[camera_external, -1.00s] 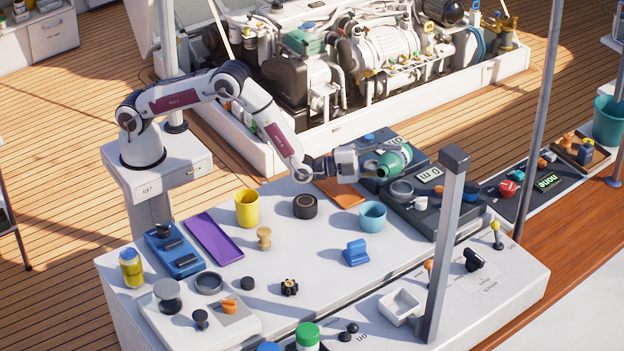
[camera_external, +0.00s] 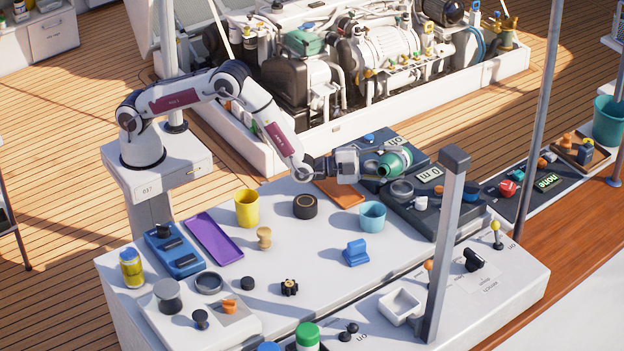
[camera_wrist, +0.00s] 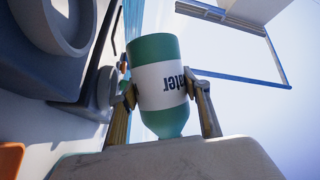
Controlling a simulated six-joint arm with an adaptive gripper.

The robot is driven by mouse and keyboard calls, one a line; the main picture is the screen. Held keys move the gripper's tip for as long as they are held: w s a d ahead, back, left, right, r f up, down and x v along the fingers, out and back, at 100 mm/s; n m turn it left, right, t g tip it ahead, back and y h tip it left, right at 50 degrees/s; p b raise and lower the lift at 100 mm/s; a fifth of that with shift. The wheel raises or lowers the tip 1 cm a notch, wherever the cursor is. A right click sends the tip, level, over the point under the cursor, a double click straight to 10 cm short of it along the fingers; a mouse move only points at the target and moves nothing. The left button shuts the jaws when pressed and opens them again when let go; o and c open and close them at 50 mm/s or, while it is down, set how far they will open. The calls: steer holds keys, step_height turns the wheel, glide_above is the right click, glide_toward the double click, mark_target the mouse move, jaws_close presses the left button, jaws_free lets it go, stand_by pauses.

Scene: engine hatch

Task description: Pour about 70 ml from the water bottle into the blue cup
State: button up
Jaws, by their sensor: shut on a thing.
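The water bottle (camera_external: 394,161) is green with a white label, and my gripper (camera_external: 374,163) is shut on it. The light blue cup (camera_external: 372,217) stands upright on the white bench, a little below the bottle in the external view. I see no stream of water, and the level inside the cup cannot be told.
A dark scale-like device (camera_external: 425,195) with a display stands right of the cup. A yellow cup (camera_external: 247,210), a black ring (camera_external: 305,207) and a blue block (camera_external: 356,252) stand on the bench. A grey post (camera_external: 446,250) rises at the front right.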

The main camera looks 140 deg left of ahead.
mark_target(389, 168)
steer(key=shift+d+r+n, duration=0.1)
steer(key=shift+r+n, duration=0.1)
steer(key=shift+n, duration=0.1)
steer(key=shift+w+d+r+n+g+h, duration=0.15)
steer(key=shift+d+r+n+g+h, duration=0.1)
steer(key=shift+n, duration=0.3)
steer(key=shift+w+d+r+n+g+h, duration=0.15)
steer(key=shift+n+g, duration=0.1)
steer(key=shift+n, duration=0.3)
steer(key=n, duration=0.1)
steer(key=d+n+h, duration=0.1)
steer(key=w+n, duration=0.1)
steer(key=shift+d+r+g+h, duration=0.3)
steer(key=shift+d+r+g, duration=0.05)
steer(key=shift+d+g, duration=0.05)
steer(key=shift+f+n+h, duration=0.1)
steer(key=shift+n+h, duration=0.8)
steer(key=shift+n, duration=0.4)
steer(key=shift+d+n+h, duration=0.1)
steer(key=shift+n+h, duration=0.2)
steer(key=shift+n, duration=0.2)
steer(key=shift+w+d+f+n+h, duration=0.3)
steer(key=shift+d+n+h, duration=0.05)
steer(key=shift+n+h, duration=0.5)
